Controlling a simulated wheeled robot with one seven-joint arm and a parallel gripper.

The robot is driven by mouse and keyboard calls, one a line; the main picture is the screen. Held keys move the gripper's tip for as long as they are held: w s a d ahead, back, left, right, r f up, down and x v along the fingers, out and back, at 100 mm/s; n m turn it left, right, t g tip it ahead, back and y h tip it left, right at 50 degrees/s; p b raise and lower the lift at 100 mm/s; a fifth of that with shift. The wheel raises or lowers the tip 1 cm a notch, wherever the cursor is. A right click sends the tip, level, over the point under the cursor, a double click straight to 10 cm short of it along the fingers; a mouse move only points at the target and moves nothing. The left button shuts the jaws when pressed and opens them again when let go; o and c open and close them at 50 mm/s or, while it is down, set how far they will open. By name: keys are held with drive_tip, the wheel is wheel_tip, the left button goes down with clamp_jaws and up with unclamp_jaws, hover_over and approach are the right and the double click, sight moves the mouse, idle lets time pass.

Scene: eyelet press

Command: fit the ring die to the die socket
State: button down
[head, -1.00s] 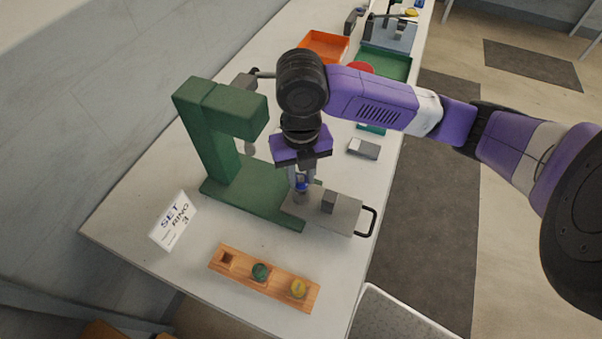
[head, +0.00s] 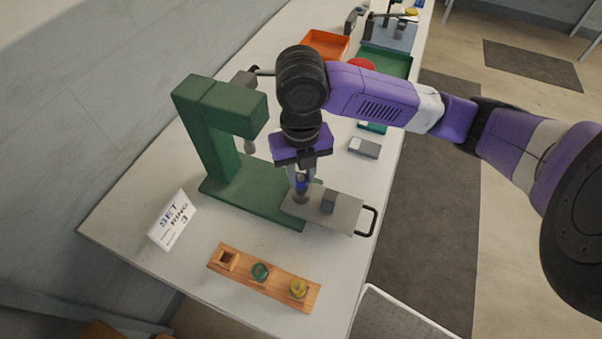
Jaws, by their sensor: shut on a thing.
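My gripper (head: 301,181) points down over the metal slide plate (head: 343,213) of the green eyelet press (head: 222,112). It is shut on a small ring die (head: 301,185) with a blue band, of which only a part shows between the fingers. A grey cylindrical piece, likely the die socket (head: 301,196), stands on the plate directly under the fingertips. I cannot tell whether the die touches it or is seated. A white sign (head: 172,220) reads "SET RING 3".
A wooden rack (head: 240,279) at the front has an empty square hole, a green die (head: 260,271) and a yellow die (head: 299,288). Orange (head: 325,44) and green trays (head: 388,64) stand behind.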

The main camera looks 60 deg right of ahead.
drive_tip(key=shift+w+d+f+b, duration=0.1)
drive_tip(key=shift+d+f+b, duration=0.1)
drive_tip(key=shift+f+b, duration=0.2)
drive_tip(key=shift+d+r+b, duration=0.15)
drive_tip(key=shift+d+b, duration=0.05)
drive_tip(key=shift+b, duration=0.35)
idle(1.8)
drive_tip(key=shift+w+d+f+b, duration=0.1)
drive_tip(key=shift+f+b, duration=0.7)
drive_tip(key=shift+f, duration=0.1)
drive_tip(key=c, duration=1.1)
unclamp_jaws()
drive_tip(key=shift+o, duration=0.2)
drive_tip(key=shift+a, duration=0.2)
